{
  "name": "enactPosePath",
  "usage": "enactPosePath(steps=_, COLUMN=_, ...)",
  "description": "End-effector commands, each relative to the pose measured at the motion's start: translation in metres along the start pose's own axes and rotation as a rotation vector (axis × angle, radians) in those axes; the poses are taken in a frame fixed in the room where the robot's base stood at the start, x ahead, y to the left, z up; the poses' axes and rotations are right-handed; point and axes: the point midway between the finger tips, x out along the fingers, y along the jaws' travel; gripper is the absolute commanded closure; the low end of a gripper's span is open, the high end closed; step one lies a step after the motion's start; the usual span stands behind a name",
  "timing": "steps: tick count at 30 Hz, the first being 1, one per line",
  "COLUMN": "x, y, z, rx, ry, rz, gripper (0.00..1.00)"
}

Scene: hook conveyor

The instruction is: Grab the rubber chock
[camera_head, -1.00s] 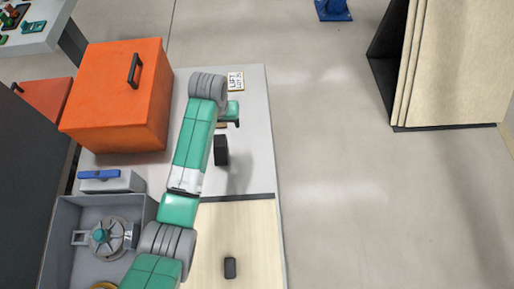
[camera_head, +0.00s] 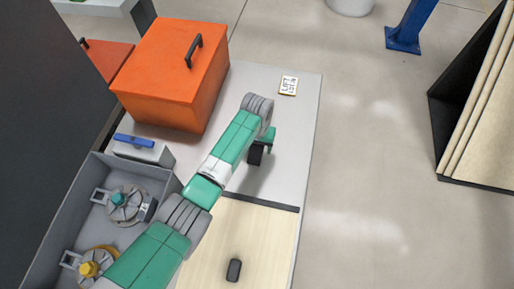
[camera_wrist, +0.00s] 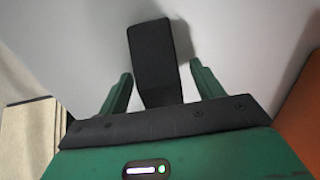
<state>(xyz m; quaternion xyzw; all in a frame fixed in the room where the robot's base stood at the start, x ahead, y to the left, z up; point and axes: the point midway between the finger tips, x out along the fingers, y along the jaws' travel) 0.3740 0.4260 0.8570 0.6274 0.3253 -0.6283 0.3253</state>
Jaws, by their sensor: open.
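A black block that looks like the rubber chock (camera_head: 256,154) stands on the grey part of the table, partly covered by my gripper. My gripper (camera_head: 265,142) is open and low beside it. In the wrist view the black chock (camera_wrist: 152,55) shows between the two green fingers of my gripper (camera_wrist: 161,70), reaching past their tips. Small gaps show on both sides, so the fingers are not closed on it. The lower end of the chock is hidden behind the gripper body.
A smaller dark block (camera_head: 234,270) lies on the light wooden board (camera_head: 212,245). An orange box (camera_head: 165,85) stands at the back left. A grey bin (camera_head: 75,205) with metal parts is at left. A label card (camera_head: 288,86) lies on clear grey surface behind.

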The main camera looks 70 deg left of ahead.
Motion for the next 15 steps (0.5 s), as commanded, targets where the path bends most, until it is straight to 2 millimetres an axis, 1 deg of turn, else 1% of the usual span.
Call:
enactPosePath(steps=5, x=-0.0006, y=0.0, z=-0.0003, rx=0.0, ry=0.001, rz=0.0, gripper=0.34)
enactPosePath(steps=6, x=-0.0007, y=0.0, z=-0.0003, rx=0.0, ry=0.001, rz=0.0, gripper=0.42)
enactPosePath(steps=8, x=-0.0007, y=0.0, z=-0.0003, rx=0.0, ry=0.001, rz=0.0, gripper=0.53)
enactPosePath(steps=9, x=-0.0007, y=0.0, z=-0.0002, rx=0.0, ry=0.001, rz=0.0, gripper=0.61)
enactPosePath(steps=11, x=-0.0007, y=0.0, z=-0.0002, rx=0.0, ry=0.001, rz=0.0, gripper=0.73)
enactPosePath(steps=13, x=-0.0008, y=0.0, z=-0.0003, rx=0.0, ry=0.001, rz=0.0, gripper=0.87)
enactPosePath(steps=15, x=-0.0011, y=0.0001, z=-0.0005, rx=0.0, ry=0.002, rz=0.0, gripper=0.88)
